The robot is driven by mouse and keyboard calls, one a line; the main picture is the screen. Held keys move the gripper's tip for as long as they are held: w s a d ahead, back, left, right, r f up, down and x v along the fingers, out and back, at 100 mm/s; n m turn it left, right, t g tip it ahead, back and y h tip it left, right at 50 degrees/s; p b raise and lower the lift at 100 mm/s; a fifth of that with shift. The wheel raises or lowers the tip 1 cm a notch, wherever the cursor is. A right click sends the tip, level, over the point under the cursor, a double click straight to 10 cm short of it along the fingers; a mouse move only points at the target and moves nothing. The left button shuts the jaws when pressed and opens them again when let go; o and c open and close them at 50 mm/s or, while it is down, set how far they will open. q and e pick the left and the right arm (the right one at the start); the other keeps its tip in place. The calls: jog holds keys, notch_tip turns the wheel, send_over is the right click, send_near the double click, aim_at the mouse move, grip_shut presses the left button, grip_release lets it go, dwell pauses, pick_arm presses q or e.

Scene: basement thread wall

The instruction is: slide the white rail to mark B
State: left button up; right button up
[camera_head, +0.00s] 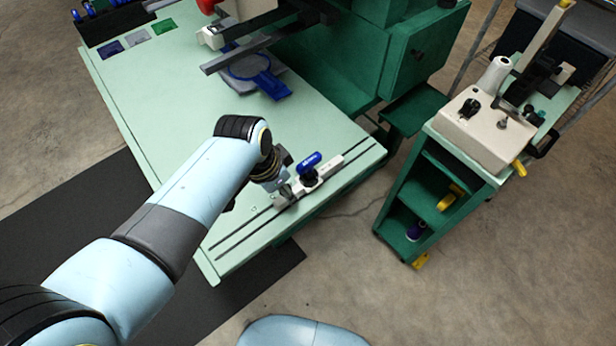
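The white rail (331,166) lies across two dark parallel slots near the front right edge of the pale green table (150,110). A blue lever (310,161) on a dark knob sits on top of the rail. My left gripper (284,191) reaches down at the rail's left end, touching it or very close. The wrist and arm hide much of the gripper, so I cannot tell if its fingers are closed on the rail. Small marks lie by the slots, but their letters are too small to read, so mark B cannot be picked out. My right gripper is out of view.
Small coloured pads (137,38) lie at the back left. A green cart (440,190) stands to the right. The table's middle is clear.

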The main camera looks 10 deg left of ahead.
pick_arm(q)
grip_shut()
